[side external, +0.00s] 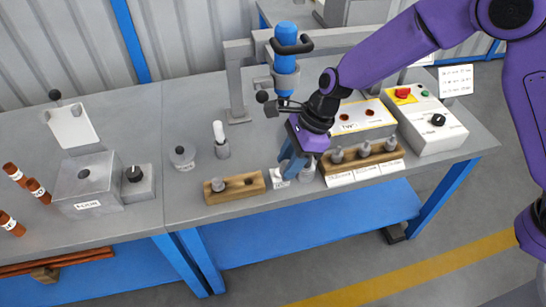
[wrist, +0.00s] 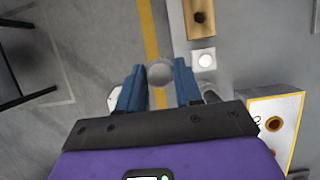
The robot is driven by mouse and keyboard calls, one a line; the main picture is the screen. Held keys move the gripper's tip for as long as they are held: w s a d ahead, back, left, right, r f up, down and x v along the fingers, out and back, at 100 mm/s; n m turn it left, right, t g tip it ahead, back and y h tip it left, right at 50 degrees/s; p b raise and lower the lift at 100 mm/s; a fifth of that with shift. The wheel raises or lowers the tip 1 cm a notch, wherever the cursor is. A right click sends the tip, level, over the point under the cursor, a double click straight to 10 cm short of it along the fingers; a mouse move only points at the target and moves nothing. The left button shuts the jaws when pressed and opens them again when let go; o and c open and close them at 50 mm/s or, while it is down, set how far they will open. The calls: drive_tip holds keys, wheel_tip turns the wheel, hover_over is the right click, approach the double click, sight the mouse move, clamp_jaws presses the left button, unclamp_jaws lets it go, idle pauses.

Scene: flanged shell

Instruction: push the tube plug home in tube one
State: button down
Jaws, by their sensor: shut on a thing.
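My gripper (side external: 288,170) points down over the front middle of the bench, beside a short wooden rack. In the wrist view its blue fingers (wrist: 160,88) are shut on a round grey piece, which looks like the tube plug (wrist: 160,73), seen end-on. A box with a yellow-bordered top (side external: 358,120) stands behind and right of my gripper. It has two round reddish-brown openings, also partly in the wrist view (wrist: 273,125). I cannot tell which opening, if either, is tube one; its label is too small to read.
The short wooden rack (side external: 228,194) holds one grey plug and has a bare hole. A longer rack (side external: 362,164) with several grey pieces stands close right of my gripper. A blue cylinder (side external: 286,32) on a stand rises behind. A control box (side external: 425,122) is at right.

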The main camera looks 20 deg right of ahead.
drive_tip(key=d+r+n+g+h, duration=0.15)
drive_tip(key=d+n, duration=0.55)
drive_tip(key=d, duration=1)
drive_tip(key=d+n+g+h, duration=0.1)
drive_tip(key=d+n+g, duration=0.4)
drive_tip(key=d, duration=1.2)
drive_tip(key=w+a+m+t+y, duration=0.1)
drive_tip(key=w+a+m+t, duration=0.3)
drive_tip(key=w+a+m, duration=0.4)
drive_tip(key=w+a+m+t+y, duration=0.1)
drive_tip(key=w+a+m+t, duration=0.4)
drive_tip(key=w+a+m, duration=0.4)
drive_tip(key=shift+w+r+m, duration=0.2)
drive_tip(key=shift+w+m, duration=0.3)
drive_tip(key=shift+w, duration=2.1)
drive_tip(key=shift+a, duration=0.1)
